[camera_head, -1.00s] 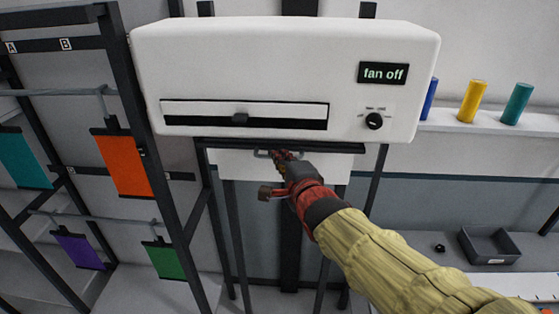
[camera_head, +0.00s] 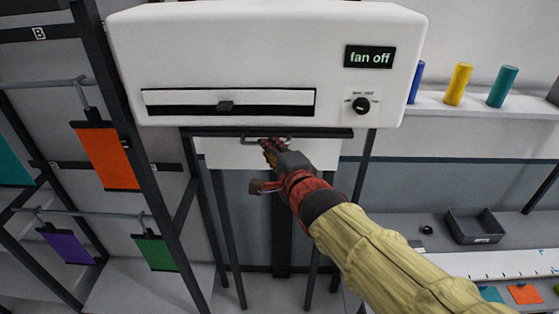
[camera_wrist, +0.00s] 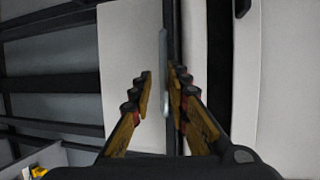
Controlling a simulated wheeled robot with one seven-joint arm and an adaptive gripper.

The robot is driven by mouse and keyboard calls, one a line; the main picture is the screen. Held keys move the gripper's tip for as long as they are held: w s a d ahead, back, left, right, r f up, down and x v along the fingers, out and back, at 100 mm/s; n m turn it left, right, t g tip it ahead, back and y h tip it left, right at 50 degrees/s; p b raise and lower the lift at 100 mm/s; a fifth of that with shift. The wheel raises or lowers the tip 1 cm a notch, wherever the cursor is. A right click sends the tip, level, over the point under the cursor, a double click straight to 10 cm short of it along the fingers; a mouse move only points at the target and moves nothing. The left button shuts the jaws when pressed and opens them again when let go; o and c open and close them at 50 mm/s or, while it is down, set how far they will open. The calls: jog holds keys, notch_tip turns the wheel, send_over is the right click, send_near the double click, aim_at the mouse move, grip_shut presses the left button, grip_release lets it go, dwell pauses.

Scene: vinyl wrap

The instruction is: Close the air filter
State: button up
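A white machine (camera_head: 240,60) hangs ahead, its display reading "fan off". A knob (camera_head: 361,105) sits below the display. My gripper (camera_head: 268,150) is at this handle. In the wrist view, the handle (camera_wrist: 163,70) stands between the fingers of my gripper (camera_wrist: 162,95), which are apart with a gap. Whether the fingers touch the handle is unclear.
A black rack with orange (camera_head: 106,158), purple (camera_head: 69,245) and green (camera_head: 156,252) sheets stands close on the left. A shelf with coloured cylinders (camera_head: 458,84) is at right. A dark tray (camera_head: 474,226) lies on the lower-right counter. Dark posts stand under the machine.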

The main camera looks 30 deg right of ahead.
jog(key=v, duration=0.9)
jog(key=shift+s, duration=0.4)
jog(key=shift+a, duration=0.1)
jog(key=s+d+f+n+g+h, duration=0.3)
jog(key=d+n+h, duration=0.1)
jog(key=d+n, duration=0.3)
jog(key=s+f+n+g+b, duration=0.3)
jog(key=s+f+n+b, duration=0.15)
jog(key=f, duration=0.45)
jog(key=s+a+f+n+g+y+b, duration=0.1)
jog(key=a+f+n+y+b, duration=0.1)
jog(key=a+f+b, duration=0.3)
jog(key=s+a+f+n+g+y+b, duration=0.1)
jog(key=a+f+n+b, duration=0.3)
jog(key=f+b, duration=0.9)
jog(key=s+a+f+n+g+y+b, duration=0.1)
jog(key=a+f+n+y+b, duration=0.2)
jog(key=a+f+b, duration=0.5)
notch_tip(320, 180, down, 7)
jog(key=shift+r+n+g+y+b, duration=0.2)
jog(key=shift+n+g+y+b, duration=0.15)
jog(key=shift+y, duration=0.25)
